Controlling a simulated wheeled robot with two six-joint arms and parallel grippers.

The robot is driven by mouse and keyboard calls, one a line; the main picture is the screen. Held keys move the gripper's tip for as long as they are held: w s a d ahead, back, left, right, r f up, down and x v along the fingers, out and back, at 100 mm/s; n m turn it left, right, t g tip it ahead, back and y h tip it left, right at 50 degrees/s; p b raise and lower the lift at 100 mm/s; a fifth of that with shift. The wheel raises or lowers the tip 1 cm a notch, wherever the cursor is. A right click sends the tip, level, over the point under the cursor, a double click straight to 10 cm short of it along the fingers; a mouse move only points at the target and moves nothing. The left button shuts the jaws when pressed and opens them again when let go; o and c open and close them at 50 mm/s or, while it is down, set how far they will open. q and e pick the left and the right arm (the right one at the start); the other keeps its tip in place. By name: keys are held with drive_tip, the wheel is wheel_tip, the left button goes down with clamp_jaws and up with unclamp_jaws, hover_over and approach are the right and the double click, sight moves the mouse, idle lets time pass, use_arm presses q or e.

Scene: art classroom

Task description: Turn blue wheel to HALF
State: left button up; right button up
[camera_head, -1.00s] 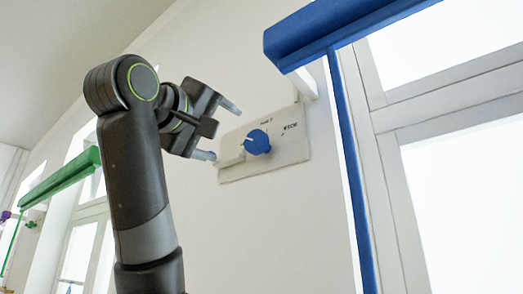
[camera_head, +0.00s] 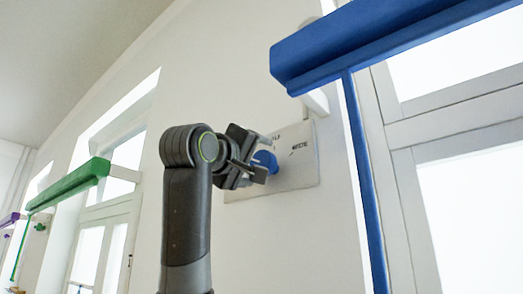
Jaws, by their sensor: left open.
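The blue wheel (camera_head: 266,158) sits on a pale panel (camera_head: 303,168) fixed to the wall. Its left part is hidden behind my left gripper. Small dark lettering shows above the wheel and to its right, partly covered or too small to read surely. My left gripper (camera_head: 264,160) is open in front of the wheel, with its fingers pointing towards it. One finger overlaps the upper side of the wheel and the other the lower side in the picture. I cannot tell whether they touch it. My right gripper is not in view.
A blue blind housing (camera_head: 370,42) with a blue vertical strip (camera_head: 365,185) hangs at the right window, close to the panel. A green housing (camera_head: 70,184) and a purple one (camera_head: 9,219) are farther left. Bare wall surrounds the panel below.

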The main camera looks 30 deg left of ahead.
sight(259, 163)
use_arm(q)
drive_tip(key=shift+p+x, duration=0.8)
drive_tip(key=shift+x, duration=1.05)
